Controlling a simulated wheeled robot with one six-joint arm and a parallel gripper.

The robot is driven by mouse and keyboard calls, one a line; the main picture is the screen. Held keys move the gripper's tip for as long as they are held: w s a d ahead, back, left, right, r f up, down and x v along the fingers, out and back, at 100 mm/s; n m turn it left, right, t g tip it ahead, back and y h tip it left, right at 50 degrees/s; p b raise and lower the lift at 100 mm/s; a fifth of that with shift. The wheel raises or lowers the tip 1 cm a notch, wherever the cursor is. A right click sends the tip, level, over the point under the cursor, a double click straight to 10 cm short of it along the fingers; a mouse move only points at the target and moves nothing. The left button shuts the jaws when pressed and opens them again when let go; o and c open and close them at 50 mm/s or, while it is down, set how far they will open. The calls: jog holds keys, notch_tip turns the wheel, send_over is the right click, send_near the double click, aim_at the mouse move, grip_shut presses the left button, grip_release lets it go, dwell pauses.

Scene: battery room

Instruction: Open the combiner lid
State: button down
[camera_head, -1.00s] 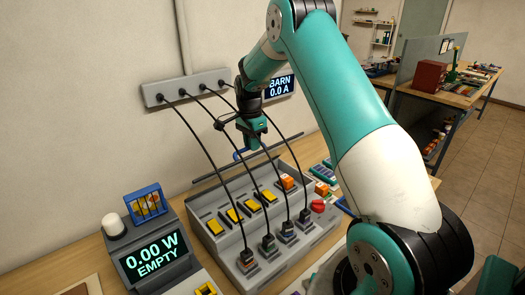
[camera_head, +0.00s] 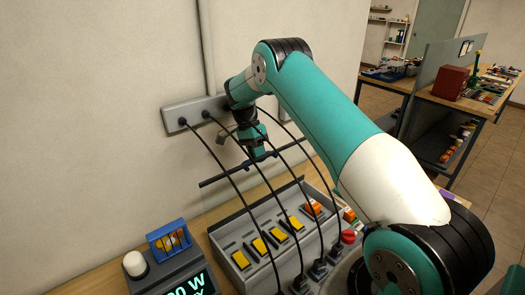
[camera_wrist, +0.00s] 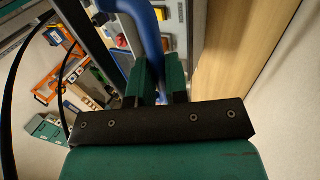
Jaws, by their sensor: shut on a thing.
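The combiner (camera_head: 224,250) is a grey box on the bench with a row of yellow switches. A dark bar with a blue handle (camera_head: 250,162), apparently the lid's edge and grip, stands raised above the box's back edge. My gripper (camera_head: 257,153) is over this bar, pointing down. In the wrist view its green fingers (camera_wrist: 152,82) are shut on the blue handle (camera_wrist: 148,35). The lid's panel cannot be made out clearly, and its exact angle is hard to tell.
Several black cables run from the grey wall strip (camera_head: 178,119) to the box's front, passing close to the bar and gripper. A display unit (camera_head: 188,282) stands front left. A red box (camera_head: 450,83) sits on another bench at the right. The wall is close behind.

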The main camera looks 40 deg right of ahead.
jog(key=shift+s+a+f, duration=0.1)
jog(key=c, duration=1.1)
grip_release()
jog(key=shift+d, duration=0.25)
jog(key=p+v, duration=0.4)
jog(key=v, duration=0.3)
jog(key=shift+r, duration=0.25)
